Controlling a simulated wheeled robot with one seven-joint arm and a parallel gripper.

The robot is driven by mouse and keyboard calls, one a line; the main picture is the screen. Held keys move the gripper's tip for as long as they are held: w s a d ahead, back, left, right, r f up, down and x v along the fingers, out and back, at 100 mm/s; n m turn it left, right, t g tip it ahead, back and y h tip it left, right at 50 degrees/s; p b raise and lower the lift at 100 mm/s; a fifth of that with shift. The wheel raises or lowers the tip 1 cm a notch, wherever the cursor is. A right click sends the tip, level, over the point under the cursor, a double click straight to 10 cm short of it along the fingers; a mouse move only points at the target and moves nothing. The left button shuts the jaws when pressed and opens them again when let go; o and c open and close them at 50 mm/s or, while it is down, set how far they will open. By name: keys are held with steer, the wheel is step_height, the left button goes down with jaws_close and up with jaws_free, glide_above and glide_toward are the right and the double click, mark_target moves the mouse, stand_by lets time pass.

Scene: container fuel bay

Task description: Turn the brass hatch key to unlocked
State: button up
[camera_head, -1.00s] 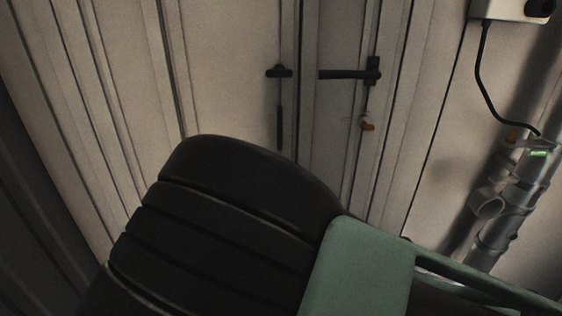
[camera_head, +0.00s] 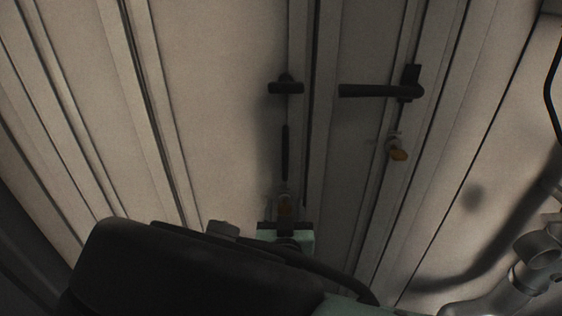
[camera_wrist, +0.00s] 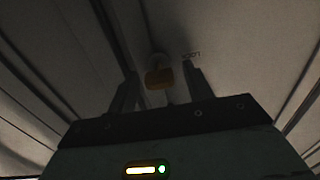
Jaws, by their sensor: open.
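In the wrist view a brass-coloured key (camera_wrist: 159,79) stands out from a pale round mount on the door, between my fingertips. Dark upside-down lettering (camera_wrist: 191,55), which seems to read LOCK, is beside it. My gripper (camera_wrist: 159,71) is open, one finger on each side of the key; contact cannot be told. In the head view my gripper (camera_head: 285,222) is low in the middle, and an orange-brown key (camera_head: 285,208) shows just above it. A second brass-coloured knob or key (camera_head: 398,154) sits on a pale mount to the right, apart from my gripper.
A dark horizontal lever handle (camera_head: 380,91) is above the right-hand knob. A dark T-shaped handle (camera_head: 286,86) and a thin dark rod (camera_head: 285,150) are above my gripper. Grey pipes (camera_head: 540,255) stand at lower right. The ribbed door panel on the left is clear.

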steer(key=c, duration=1)
